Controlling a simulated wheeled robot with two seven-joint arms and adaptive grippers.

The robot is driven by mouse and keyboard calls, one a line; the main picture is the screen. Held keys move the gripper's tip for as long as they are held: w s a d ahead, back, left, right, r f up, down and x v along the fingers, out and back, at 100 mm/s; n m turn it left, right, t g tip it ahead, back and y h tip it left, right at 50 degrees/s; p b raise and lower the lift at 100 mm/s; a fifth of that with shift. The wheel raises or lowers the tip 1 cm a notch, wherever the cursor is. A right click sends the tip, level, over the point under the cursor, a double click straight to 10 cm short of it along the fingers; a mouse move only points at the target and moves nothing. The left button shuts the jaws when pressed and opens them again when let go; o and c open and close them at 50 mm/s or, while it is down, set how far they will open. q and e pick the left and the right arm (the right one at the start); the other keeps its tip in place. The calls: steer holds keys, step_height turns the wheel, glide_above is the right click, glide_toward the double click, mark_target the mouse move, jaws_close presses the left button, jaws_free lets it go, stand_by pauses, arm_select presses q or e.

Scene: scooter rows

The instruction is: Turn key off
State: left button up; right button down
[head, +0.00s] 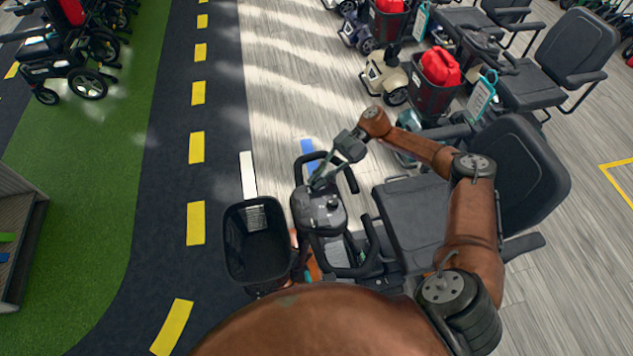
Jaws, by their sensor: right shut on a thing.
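A mobility scooter stands just in front of me, with a dark grey tiller console (318,212), looped black handlebars and a black front basket (257,240). My right gripper (317,184) reaches down from the upper right to the far edge of the console. Its fingers are closed there, on the key. The key itself is too small and too covered by the fingers to make out, so its turned position cannot be told. My left gripper is not in view.
The scooter's black seat (415,210) is right of the console, under my right arm. More scooters with red items in baskets (440,68) stand behind. A wheelchair (70,60) stands upper left.

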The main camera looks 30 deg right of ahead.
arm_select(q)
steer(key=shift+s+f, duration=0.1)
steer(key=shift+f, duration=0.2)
arm_select(e)
steer(key=c, duration=2)
jaws_free()
steer(key=shift+o, duration=0.2)
steer(key=v, duration=1.2)
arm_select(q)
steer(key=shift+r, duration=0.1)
arm_select(e)
steer(key=shift+w+a+r, duration=0.1)
steer(key=shift+r, duration=0.1)
